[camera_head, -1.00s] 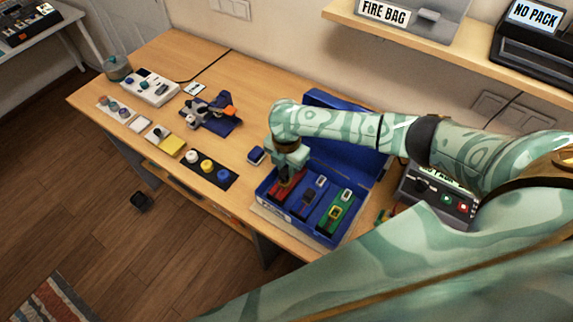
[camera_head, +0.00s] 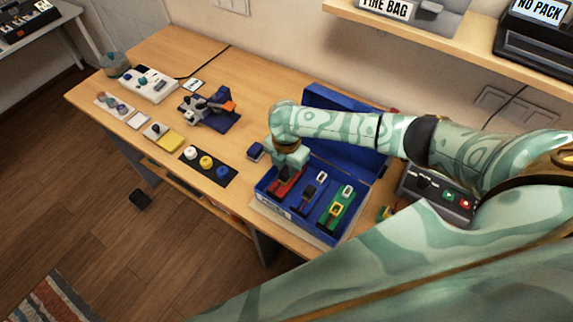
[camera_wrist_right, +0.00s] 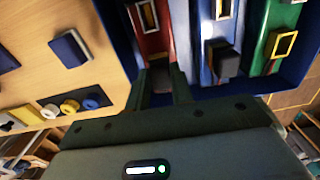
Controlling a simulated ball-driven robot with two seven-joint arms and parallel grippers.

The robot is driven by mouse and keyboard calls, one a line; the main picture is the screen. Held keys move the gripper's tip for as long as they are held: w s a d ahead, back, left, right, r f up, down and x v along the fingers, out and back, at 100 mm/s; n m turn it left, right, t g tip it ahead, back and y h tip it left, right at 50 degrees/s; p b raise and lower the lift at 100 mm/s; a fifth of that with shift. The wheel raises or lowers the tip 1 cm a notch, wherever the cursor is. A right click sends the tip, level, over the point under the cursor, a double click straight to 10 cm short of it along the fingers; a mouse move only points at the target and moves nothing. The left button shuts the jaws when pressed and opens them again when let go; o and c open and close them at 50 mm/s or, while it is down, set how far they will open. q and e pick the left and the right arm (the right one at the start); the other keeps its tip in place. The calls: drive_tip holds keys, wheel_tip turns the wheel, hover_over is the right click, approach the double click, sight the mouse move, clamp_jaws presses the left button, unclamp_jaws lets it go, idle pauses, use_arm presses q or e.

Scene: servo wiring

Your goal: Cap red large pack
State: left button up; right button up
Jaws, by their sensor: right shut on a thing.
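The red pack (camera_head: 284,188) lies in the left bay of the open blue case (camera_head: 331,241). It also shows in the wrist view (camera_wrist_right: 151,40), with a framed window on its top. My right gripper (camera_wrist_right: 160,88) points down over the near end of this pack. Its fingers are shut on a small dark cap (camera_wrist_right: 159,76), which sits at the pack's end; whether it is fully seated I cannot tell. In the head view the right gripper (camera_head: 287,172) hides part of the red pack. My left gripper is not in view.
A blue pack (camera_wrist_right: 208,35) with a dark block on its end and a green pack (camera_head: 341,212) lie beside the red one. A small blue block (camera_head: 256,151) sits left of the case. A control box (camera_head: 440,190) stands to the right.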

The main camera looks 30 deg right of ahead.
sight(287, 169)
drive_tip(key=shift+f, duration=0.3)
drive_tip(key=o, duration=1)
drive_tip(key=shift+o, duration=0.2)
wheel_tip(287, 169, up, 16)
drive_tip(key=p, duration=0.4)
drive_tip(key=shift+r, duration=0.15)
